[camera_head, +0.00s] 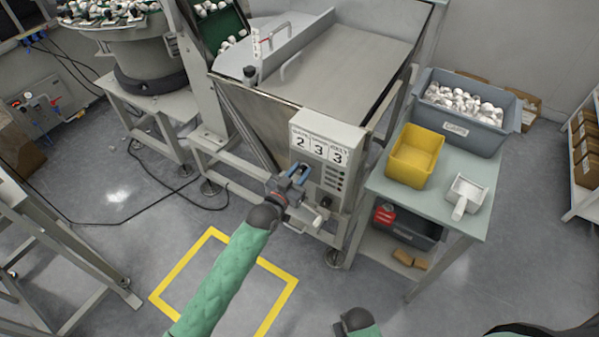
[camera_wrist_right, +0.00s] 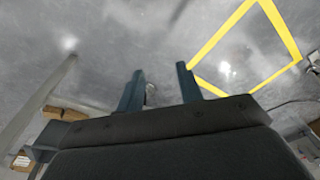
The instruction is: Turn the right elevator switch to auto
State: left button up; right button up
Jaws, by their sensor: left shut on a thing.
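A green-topped table (camera_head: 378,181) to the right of the box holds a yellow bin (camera_head: 415,156), a grey bin (camera_head: 466,128) of white parts and a white scoop (camera_head: 467,194). A yellow floor square (camera_head: 279,305) lies in front. A feeder bowl (camera_head: 130,45) stands at the upper left.

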jog(key=shift+w+r, duration=0.1)
pick_arm(q)
jog(key=o, duration=1)
pick_arm(e)
jog(key=shift+a, duration=0.1)
pick_arm(q)
jog(key=shift+s+a, duration=0.2)
jog(key=shift+s, duration=0.05)
jog(key=shift+b+v, duration=1.15)
jog(key=shift+v, duration=2.45)
pick_arm(e)
notch_tip(320, 180, up, 10)
jog(key=w+a, duration=0.1)
jog(key=shift+w+f, duration=0.25)
jog(key=shift+w, duration=0.15)
